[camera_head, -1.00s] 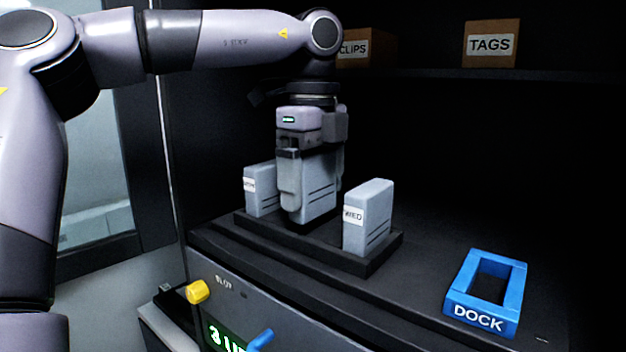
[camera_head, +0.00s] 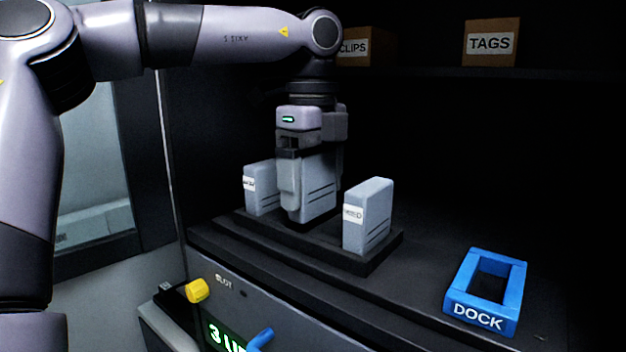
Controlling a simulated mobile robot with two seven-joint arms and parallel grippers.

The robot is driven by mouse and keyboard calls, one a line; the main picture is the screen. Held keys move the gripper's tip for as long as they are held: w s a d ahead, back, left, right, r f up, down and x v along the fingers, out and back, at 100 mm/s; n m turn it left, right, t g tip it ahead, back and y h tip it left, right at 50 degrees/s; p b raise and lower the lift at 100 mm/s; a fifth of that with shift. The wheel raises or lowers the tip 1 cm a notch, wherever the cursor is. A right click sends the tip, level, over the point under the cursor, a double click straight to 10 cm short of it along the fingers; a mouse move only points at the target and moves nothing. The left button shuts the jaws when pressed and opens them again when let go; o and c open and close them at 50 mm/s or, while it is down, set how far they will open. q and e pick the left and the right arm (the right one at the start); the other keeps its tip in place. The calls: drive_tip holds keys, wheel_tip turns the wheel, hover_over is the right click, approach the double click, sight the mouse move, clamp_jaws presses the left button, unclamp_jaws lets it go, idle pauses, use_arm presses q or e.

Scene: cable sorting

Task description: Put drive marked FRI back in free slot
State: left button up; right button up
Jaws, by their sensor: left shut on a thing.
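My left gripper (camera_head: 290,182) points down over the middle of the black slotted base (camera_head: 376,262) and is shut on a grey drive (camera_head: 320,186). The drive stands upright between two other grey drives, its lower end at the base; I cannot tell how deep it sits. Its label is hidden by the gripper. The left drive (camera_head: 263,190) and the right drive (camera_head: 370,214) stand upright in the base with white labels; the right one seems to read WED, the left one is unreadable. My right gripper is not in view.
A blue frame marked DOCK (camera_head: 518,290) lies empty at the right of the dark top. A yellow knob (camera_head: 198,291), a blue lever (camera_head: 261,339) and a green display (camera_head: 226,338) are on the front panel. Boxes marked CLIPS (camera_head: 375,47) and TAGS (camera_head: 491,43) stand on the shelf behind.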

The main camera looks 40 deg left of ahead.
sight(313, 151)
use_arm(q)
drive_tip(key=shift+f+b, duration=0.95)
drive_tip(key=shift+f, duration=0.45)
idle(1.4)
idle(0.4)
drive_tip(key=o, duration=0.9)
drive_tip(key=shift+o, duration=0.2)
drive_tip(key=shift+r+p, duration=1.05)
drive_tip(key=shift+r, duration=2.45)
